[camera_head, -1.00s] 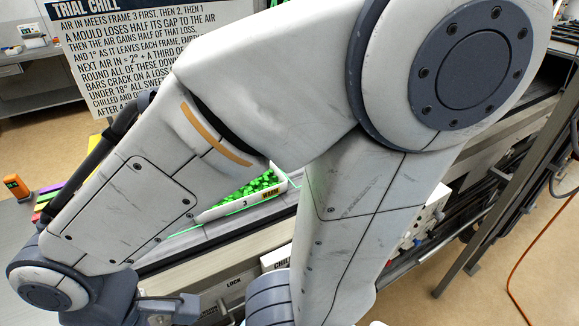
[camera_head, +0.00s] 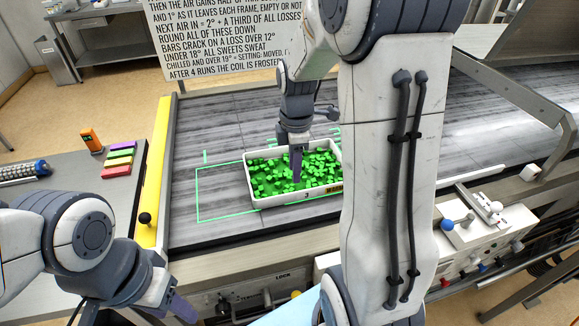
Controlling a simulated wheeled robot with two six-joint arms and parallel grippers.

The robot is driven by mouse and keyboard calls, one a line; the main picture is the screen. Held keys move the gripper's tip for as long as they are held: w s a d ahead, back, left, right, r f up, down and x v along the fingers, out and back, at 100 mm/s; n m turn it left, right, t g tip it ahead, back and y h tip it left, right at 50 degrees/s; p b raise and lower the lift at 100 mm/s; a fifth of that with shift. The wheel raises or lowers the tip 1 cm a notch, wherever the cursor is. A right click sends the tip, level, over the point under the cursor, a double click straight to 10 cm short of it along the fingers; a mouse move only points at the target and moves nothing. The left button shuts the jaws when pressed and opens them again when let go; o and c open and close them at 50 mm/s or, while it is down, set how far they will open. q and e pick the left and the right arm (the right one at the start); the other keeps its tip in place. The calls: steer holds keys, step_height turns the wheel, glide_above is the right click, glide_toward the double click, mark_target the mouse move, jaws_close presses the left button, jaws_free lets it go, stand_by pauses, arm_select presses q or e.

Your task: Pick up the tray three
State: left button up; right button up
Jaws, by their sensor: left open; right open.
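Tray three (camera_head: 262,203) is a white, shallow tray filled with small green cubes. A "3" is on its front wall, with a yellow label near the right end. My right arm hides the tray's right end. My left gripper (camera_head: 180,306) is low at the left, open and empty, apart from the tray.
A yellow rail (camera_head: 155,180) with a black knob edges the bed's left side. A side table holds an orange device (camera_head: 92,141) and coloured blocks (camera_head: 119,160). A text sign (camera_head: 215,40) stands behind. Control knobs (camera_head: 490,262) line the front right. The bed left of the tray is clear.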

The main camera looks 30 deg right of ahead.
steer(key=n, duration=0.1)
glide_above(307, 190)
steer(key=f, duration=0.5)
steer(key=shift+s+d+f+p, duration=0.1)
steer(key=shift+d+f+p, duration=0.15)
steer(key=shift+f+p, duration=0.15)
steer(key=shift+w+a+f+p, duration=0.1)
steer(key=shift+f+p, duration=0.4)
steer(key=shift+f, duration=0.95)
steer(key=shift+w+a+f+p, duration=0.1)
steer(key=shift+f+p, duration=0.35)
steer(key=shift+f, duration=0.95)
jaws_close()
steer(key=shift+w+r, duration=0.1)
